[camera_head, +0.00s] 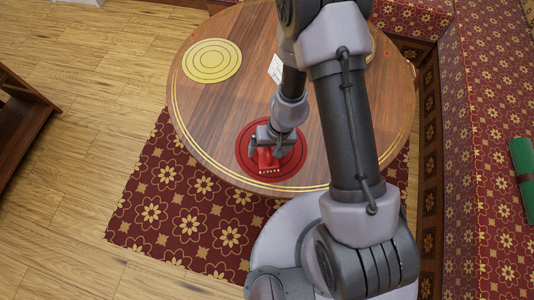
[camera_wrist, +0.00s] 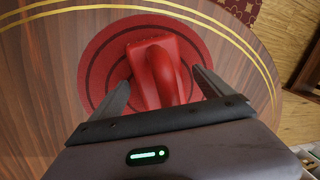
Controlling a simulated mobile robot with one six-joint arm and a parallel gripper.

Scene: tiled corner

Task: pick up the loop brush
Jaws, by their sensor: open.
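The loop brush (camera_wrist: 160,76) is red, with a raised loop handle and a flat base. It lies on a round red mat (camera_wrist: 100,55) with dark rings, on the round wooden table. In the head view the brush (camera_head: 266,164) shows only partly, below my gripper (camera_head: 264,150), which hides the rest. In the wrist view my gripper (camera_wrist: 165,92) is open, with one finger on each side of the brush. The fingers look apart from its sides. How far they reach down beside it is hard to tell.
The wooden table (camera_head: 200,110) bears a yellow round mat (camera_head: 212,61) at the back left and a white card (camera_head: 276,69) partly behind my arm. A patterned rug (camera_head: 165,210) lies below. A patterned bench (camera_head: 490,150) with a green object (camera_head: 524,168) stands at the right.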

